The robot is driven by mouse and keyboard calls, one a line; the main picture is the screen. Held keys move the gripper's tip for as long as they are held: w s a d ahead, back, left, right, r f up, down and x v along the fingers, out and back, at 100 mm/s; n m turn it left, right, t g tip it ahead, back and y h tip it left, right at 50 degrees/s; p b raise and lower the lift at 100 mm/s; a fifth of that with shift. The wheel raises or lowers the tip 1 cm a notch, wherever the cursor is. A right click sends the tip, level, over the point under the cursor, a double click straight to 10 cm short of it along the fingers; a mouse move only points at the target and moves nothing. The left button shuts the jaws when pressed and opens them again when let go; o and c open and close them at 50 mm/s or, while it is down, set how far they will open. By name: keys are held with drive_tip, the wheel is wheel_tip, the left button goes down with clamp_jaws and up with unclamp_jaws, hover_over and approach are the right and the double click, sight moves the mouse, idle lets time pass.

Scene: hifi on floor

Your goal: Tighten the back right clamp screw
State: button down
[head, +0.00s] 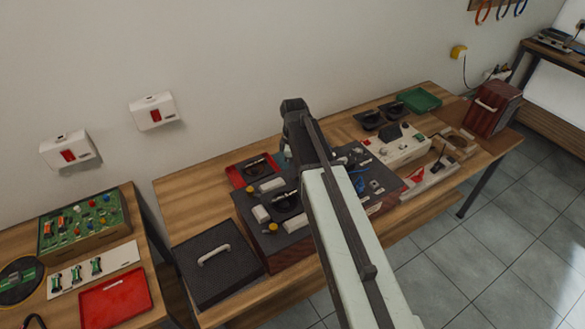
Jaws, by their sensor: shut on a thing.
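A wide black-topped unit (284,246) with a reddish wooden side stands in the middle of the wooden table. It carries white blocks, round black parts, small knobs and a blue piece (360,184). I cannot tell which part is the back right clamp screw; the fittings are small and my arm covers the middle of the unit. My arm rises from the bottom of the picture, reaches over the unit and bends down at its far end, above the back part. My gripper is hidden behind the arm, so its jaws and their hold do not show.
A dark lid with a white handle (214,251) lies left of the unit. A red tray (240,172) is behind it. A white control box (400,146), green tray (419,100) and dark red case (493,107) stand to the right. A second table stands left.

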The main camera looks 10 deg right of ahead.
drive_tip(key=m, duration=1)
drive_tip(key=shift+m, duration=0.4)
drive_tip(key=m, duration=1)
drive_tip(key=shift+m, duration=0.4)
drive_tip(key=c, duration=1.2)
unclamp_jaws()
